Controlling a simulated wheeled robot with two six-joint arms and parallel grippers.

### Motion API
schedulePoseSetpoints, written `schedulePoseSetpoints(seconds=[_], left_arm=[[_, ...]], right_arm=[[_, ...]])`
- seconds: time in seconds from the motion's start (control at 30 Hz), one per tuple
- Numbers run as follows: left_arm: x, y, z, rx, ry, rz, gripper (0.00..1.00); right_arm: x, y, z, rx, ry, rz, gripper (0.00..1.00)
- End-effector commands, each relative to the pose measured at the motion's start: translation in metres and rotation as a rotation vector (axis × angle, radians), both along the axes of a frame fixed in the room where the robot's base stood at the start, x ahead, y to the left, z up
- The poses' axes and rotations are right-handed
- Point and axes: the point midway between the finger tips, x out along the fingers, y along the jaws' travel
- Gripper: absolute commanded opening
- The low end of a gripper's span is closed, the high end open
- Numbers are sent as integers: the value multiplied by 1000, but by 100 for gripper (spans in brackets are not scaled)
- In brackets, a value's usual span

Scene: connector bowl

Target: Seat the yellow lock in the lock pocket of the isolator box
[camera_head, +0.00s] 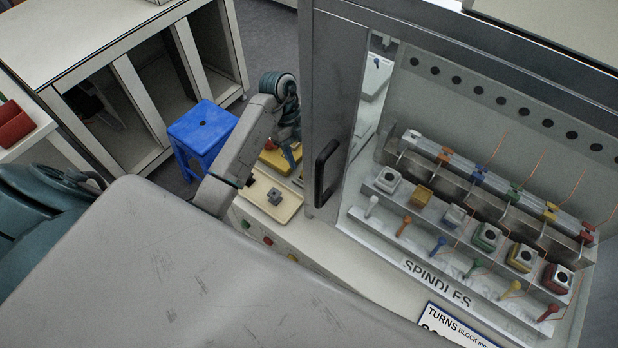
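A yellow piece (272,160) lies at the far end of a cream tray (290,209), left of the cabinet; it may be the yellow lock, but its shape is partly hidden by my gripper. A small dark grey block (275,197) sits in the near part of the tray. My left gripper (291,158) points down at the yellow piece. Its fingers are small and dark, so I cannot tell whether they touch or grip it. I cannot make out the isolator box or its lock pocket for certain. My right gripper is out of view.
A metal cabinet frame with a black handle (326,173) stands close right of the tray. Inside it are coloured blocks, including a green one (487,237), and coloured spindles. A blue stool (202,127) stands behind left. My grey arm covers the lower left.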

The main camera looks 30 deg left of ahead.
Motion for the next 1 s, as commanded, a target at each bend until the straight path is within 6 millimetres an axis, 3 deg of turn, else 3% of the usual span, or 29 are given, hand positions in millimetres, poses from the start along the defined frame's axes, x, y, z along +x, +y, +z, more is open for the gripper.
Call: schedulePoseSetpoints(seconds=[0.2, 0.3, 0.57, 0.83, 1.0], left_arm=[[-10, -16, -27, -3, 1, -1, 50], [-12, -21, -34, -3, 5, 1, 50], [-12, -23, -42, 0, 0, 0, 50], [-12, -23, -42, -1, 0, 0, 1], [-12, -23, -42, -1, 0, 0, 0]], right_arm=[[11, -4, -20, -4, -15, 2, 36], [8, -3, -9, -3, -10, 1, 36], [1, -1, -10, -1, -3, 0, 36], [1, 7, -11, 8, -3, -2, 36], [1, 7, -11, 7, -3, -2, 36]])
